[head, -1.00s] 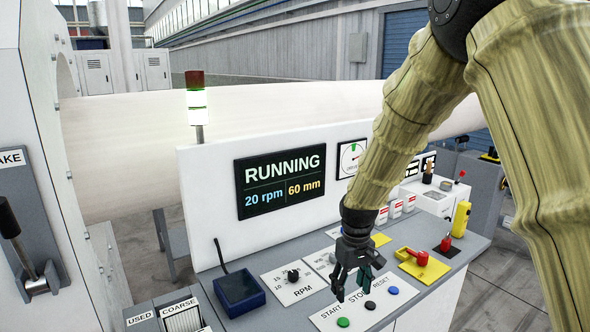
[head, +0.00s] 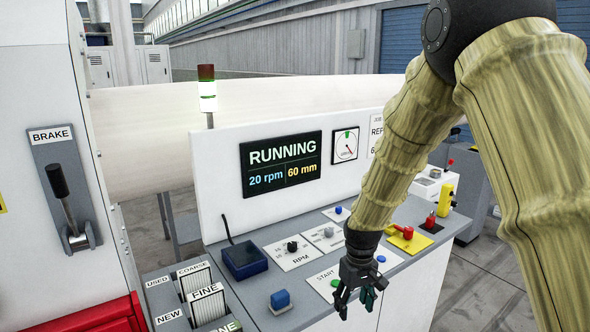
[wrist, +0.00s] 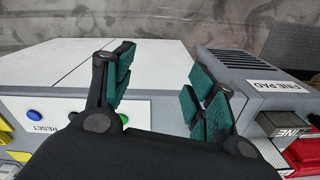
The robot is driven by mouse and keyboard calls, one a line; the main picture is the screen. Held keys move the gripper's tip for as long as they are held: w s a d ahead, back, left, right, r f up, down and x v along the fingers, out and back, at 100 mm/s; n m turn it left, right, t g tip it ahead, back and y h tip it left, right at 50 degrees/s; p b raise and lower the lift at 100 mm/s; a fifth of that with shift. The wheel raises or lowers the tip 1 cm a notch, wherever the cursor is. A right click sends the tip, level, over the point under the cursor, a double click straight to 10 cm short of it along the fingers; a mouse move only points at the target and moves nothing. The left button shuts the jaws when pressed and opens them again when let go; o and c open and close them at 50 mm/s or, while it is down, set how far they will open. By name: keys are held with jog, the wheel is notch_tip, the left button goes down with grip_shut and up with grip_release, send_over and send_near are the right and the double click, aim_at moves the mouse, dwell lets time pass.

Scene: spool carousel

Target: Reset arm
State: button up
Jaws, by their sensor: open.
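My gripper (head: 356,298) hangs at the end of my sleeved arm, in front of the console near the start button panel. In the wrist view my gripper (wrist: 160,95) shows its teal-padded fingers spread apart with nothing between them. It partly covers the button panel. The green start button (head: 336,283) shows beside the fingers, and a blue button (head: 381,259) shows behind the gripper. The wrist view shows the blue reset button (wrist: 34,115) at the left. The console display (head: 281,164) reads RUNNING, 20 rpm, 60 mm.
A brake lever (head: 62,200) stands on the left housing. A red handle on a yellow plate (head: 407,238) lies right of the gripper. A signal tower (head: 207,92) shows a lit section.

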jog(key=s+d+f+m+b, duration=0.1)
jog(key=s+f, duration=0.4)
jog(key=f, duration=0.3)
jog(key=s+d+f+b, duration=0.1)
jog(key=s+f, duration=0.4)
jog(key=f, duration=0.3)
jog(key=s+d+f+m+b, duration=0.1)
jog(key=s+d+f, duration=0.1)
jog(key=s+f, duration=0.45)
jog(key=s+d+f+m+b, duration=0.1)
jog(key=s+f, duration=0.6)
jog(key=s, duration=0.4)
jog(key=s+d+f+m+b, duration=0.1)
jog(key=s+d+f, duration=0.1)
jog(key=s+f, duration=0.5)
jog(key=s, duration=0.5)
jog(key=shift+s+f, duration=0.2)
jog(key=shift+f, duration=0.1)
jog(key=shift+d, duration=0.15)
